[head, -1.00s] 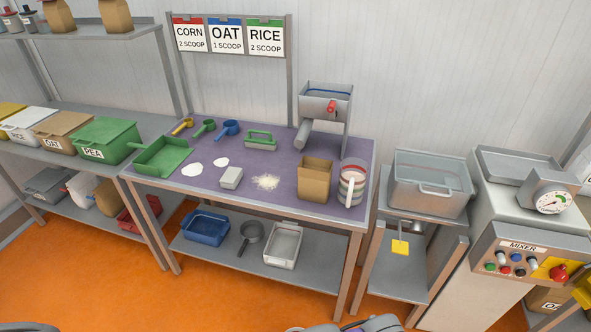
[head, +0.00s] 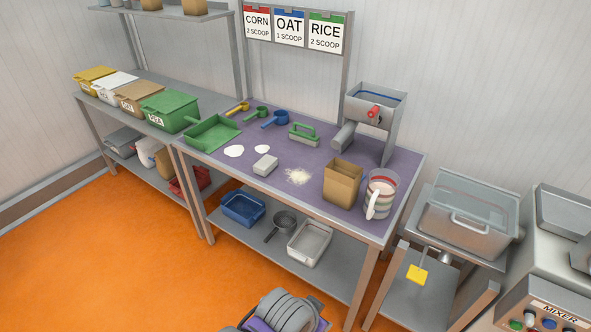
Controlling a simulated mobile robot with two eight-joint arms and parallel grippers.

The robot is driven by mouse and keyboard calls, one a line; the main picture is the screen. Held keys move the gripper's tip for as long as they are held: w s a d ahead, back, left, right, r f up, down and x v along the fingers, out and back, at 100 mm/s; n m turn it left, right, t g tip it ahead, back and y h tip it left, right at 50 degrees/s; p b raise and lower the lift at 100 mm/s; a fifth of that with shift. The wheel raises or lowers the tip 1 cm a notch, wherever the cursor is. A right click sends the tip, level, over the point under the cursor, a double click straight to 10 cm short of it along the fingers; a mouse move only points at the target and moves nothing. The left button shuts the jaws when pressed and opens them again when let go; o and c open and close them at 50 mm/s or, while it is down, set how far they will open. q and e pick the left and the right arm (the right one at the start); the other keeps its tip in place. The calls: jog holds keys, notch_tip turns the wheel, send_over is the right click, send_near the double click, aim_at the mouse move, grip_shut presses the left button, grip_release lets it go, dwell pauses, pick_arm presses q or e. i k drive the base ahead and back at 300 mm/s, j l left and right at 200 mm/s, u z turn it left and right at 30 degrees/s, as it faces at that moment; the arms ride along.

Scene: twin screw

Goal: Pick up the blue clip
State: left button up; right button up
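I cannot make out a blue clip for certain in the head view. The blue things that show are a blue scoop (head: 276,120) at the back of the purple-topped table, a blue tray (head: 243,208) on its lower shelf, a blue band on the OAT sign (head: 289,29), and a thin blue line in the metal hopper (head: 378,98). Neither gripper is in view.
The purple-topped table (head: 228,165) also holds a green tray (head: 211,132), a green-handled brush (head: 304,134), a brown paper bag (head: 342,184) and a striped jug (head: 380,194). Lidded bins stand on the left shelf. Orange floor (head: 110,260) is open at front left.

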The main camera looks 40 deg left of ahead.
aim_at(342, 179)
jog(key=i+u, duration=0.1)
jog(key=u, duration=0.3)
jog(key=i+l+u, duration=0.1)
jog(key=u, duration=0.35)
jog(key=l+u, duration=0.1)
jog(key=u, duration=0.3)
jog(key=i+l+u, duration=0.1)
jog(key=u, duration=0.3)
jog(key=l+u, duration=0.8)
jog(key=i+u, duration=0.2)
jog(key=i+l, duration=0.05)
jog(key=i, duration=0.05)
